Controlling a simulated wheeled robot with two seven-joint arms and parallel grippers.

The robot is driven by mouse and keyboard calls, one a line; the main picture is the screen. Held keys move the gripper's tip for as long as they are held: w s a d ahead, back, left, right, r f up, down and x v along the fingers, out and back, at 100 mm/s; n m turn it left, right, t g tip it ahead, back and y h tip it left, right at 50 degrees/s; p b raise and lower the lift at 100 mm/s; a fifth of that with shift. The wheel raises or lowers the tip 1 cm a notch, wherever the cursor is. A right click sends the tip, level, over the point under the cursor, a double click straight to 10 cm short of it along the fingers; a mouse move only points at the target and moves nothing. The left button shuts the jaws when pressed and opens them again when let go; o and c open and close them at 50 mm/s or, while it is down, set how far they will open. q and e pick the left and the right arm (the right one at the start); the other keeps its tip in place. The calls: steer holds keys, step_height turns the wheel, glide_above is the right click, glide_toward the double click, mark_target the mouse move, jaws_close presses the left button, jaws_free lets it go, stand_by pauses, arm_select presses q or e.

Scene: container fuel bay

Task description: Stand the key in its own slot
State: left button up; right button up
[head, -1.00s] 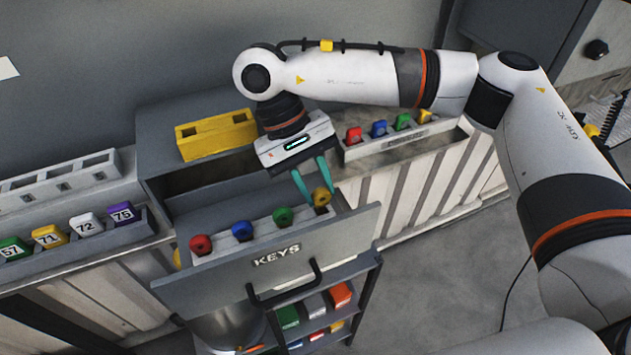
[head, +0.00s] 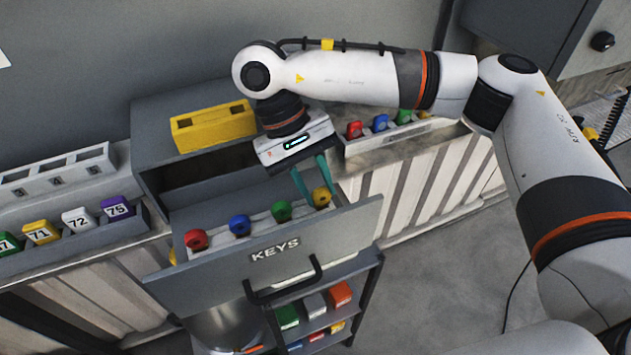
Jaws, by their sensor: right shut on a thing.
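A yellow key (head: 321,197) with a round head is at the right end of the pale key rack (head: 262,223) inside the open drawer. My right gripper (head: 314,187) points down there, its two teal fingers shut on the yellow key. The key's shaft is hidden by the drawer front, so I cannot tell how deep it sits in a slot. A red key (head: 196,239), a blue key (head: 239,225) and a green key (head: 281,210) stand in the rack to its left. My left gripper is not in view.
The drawer front (head: 330,243), marked KEYS, has a dark handle (head: 284,287). A yellow block (head: 214,127) lies on the cabinet top. Numbered tags (head: 78,220) stand in a tray at left. Another rack with coloured pieces (head: 380,123) is at right.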

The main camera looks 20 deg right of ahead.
steer(key=o, duration=1)
steer(key=v, duration=1.2)
steer(key=shift+p, duration=0.3)
